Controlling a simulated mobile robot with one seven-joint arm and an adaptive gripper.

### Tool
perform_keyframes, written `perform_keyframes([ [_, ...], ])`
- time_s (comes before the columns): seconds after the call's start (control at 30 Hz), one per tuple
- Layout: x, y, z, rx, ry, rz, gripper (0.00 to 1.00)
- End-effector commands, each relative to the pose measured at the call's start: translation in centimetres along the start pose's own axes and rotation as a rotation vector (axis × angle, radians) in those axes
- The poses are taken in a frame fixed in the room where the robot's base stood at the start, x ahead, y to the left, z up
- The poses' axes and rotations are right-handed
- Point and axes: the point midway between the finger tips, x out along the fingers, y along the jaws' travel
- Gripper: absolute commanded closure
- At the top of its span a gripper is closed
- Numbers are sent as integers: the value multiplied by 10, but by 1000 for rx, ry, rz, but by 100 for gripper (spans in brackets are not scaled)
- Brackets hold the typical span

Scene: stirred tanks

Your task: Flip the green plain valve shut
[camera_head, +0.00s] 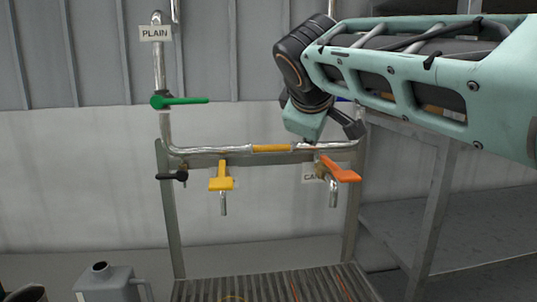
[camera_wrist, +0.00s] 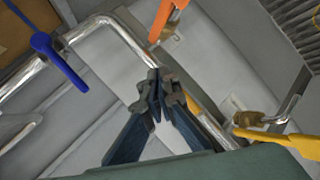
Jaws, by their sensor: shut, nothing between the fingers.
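The green valve handle (camera_head: 180,101) sits on the upright pipe at the left in the head view, below the "PLAIN" label (camera_head: 155,33). The handle lies level, pointing right, across the upright pipe. It does not show in the wrist view. My gripper (camera_wrist: 162,88) is shut and empty, its dark fingertips together in the wrist view. In the head view my arm reaches in from the right, and my gripper is near the right part of the horizontal pipe (camera_head: 205,151), well right of the green handle and a little lower.
An orange handle (camera_head: 340,170), a yellow handle (camera_head: 221,183) and a black handle (camera_head: 172,176) hang along the lower pipe. A blue handle (camera_wrist: 60,62) shows in the wrist view. A grey jug (camera_head: 108,284) stands lower left. A metal frame (camera_head: 440,190) stands at right.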

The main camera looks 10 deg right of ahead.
Motion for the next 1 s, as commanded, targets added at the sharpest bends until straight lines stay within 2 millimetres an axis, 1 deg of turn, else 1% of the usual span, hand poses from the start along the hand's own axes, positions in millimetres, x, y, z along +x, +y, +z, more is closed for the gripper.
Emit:
perform_keyframes([
  [0.03, -3, -6, 7, 30, -4, -23, 100],
  [0.1, -5, -16, 14, 67, -6, -53, 100],
  [0.3, -10, -39, 28, 146, -12, -111, 100],
  [0.5, -12, -48, 33, 176, -15, -134, 100],
  [0.87, -13, -51, 35, 183, -17, -139, 100],
  [0.97, -17, -63, 44, 231, -26, -170, 100],
  [1.0, -21, -73, 51, 265, -33, -193, 100],
])
